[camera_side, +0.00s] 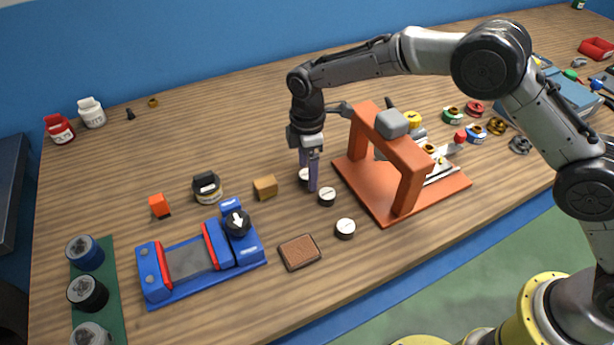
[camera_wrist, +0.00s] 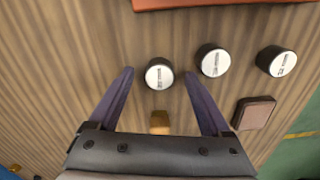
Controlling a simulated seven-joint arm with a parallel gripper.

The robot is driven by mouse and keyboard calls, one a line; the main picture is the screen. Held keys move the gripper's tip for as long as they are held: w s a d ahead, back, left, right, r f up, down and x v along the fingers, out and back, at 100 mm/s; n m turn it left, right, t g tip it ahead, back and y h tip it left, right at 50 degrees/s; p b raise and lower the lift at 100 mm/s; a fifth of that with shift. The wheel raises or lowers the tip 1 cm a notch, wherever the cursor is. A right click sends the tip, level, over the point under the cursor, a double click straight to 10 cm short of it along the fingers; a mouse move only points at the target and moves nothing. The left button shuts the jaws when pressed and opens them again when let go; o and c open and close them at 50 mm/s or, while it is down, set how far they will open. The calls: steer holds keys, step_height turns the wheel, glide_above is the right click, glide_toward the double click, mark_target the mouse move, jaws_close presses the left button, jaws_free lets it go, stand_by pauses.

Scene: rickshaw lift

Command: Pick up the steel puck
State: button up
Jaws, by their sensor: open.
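Three short black pucks with white printed tops stand in a row on the wooden table. I cannot read which one is labelled steel. In the wrist view the first puck (camera_wrist: 159,73) appears between my open fingertips, with the middle puck (camera_wrist: 213,61) and the near puck (camera_wrist: 277,61) to the right. My gripper points down and holds nothing. Its exact height above the table is unclear.
An orange frame on a base (camera_side: 407,190) stands right of the pucks. A wooden block (camera_side: 265,187) lies left of the gripper and a brown pad (camera_side: 299,252) nearer the front. A blue vise (camera_side: 190,262) sits at front left. Small hardware lies beyond the orange frame.

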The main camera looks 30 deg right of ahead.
steer(key=shift+f, duration=0.25)
jaws_close()
steer(key=shift+r, duration=0.1)
steer(key=shift+r, duration=0.1)
stand_by(0.3)
